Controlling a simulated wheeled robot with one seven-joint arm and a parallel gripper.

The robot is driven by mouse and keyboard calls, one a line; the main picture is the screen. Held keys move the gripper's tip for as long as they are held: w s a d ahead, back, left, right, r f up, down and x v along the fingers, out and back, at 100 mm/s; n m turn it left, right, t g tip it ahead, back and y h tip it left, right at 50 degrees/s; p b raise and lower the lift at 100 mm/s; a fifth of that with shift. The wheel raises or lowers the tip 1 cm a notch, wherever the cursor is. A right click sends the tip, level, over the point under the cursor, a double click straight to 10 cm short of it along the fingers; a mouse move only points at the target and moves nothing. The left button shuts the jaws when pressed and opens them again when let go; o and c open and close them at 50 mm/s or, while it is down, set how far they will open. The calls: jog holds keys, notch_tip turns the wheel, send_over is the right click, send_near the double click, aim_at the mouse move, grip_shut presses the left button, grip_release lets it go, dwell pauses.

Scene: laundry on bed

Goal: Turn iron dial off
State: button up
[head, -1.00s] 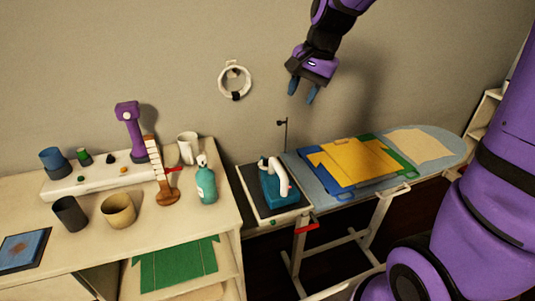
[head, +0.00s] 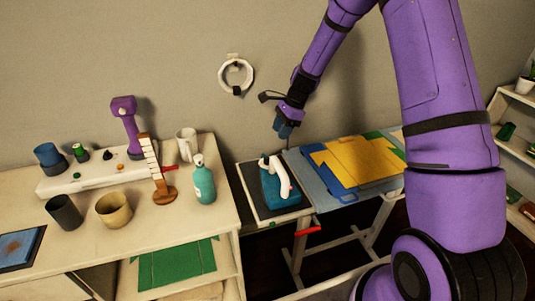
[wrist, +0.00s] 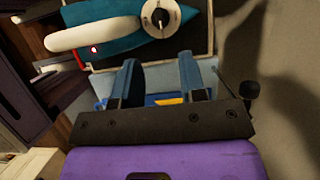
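The teal iron (head: 281,187) with a white handle (head: 284,177) stands on a dark rest plate (head: 254,200) at the left end of the ironing board. In the wrist view the iron (wrist: 115,43) lies across the top, and its round white and dark dial (wrist: 160,17) is near the top edge. My gripper (head: 285,131) is above and behind the iron in the head view. In the wrist view my gripper's two blue fingers (wrist: 161,68) are apart with nothing between them. The fingertips appear just short of the iron, and I cannot tell the exact gap to the dial.
The ironing board (head: 318,190) carries yellow, blue and green folded cloths (head: 357,160). A thin pole with a dark knob (wrist: 251,89) stands right of my fingers.

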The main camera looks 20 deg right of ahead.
aim_at(268, 160)
jog(key=x, duration=1)
jog(key=shift+a+f, duration=0.15)
jog(key=shift+f, duration=0.05)
grip_shut()
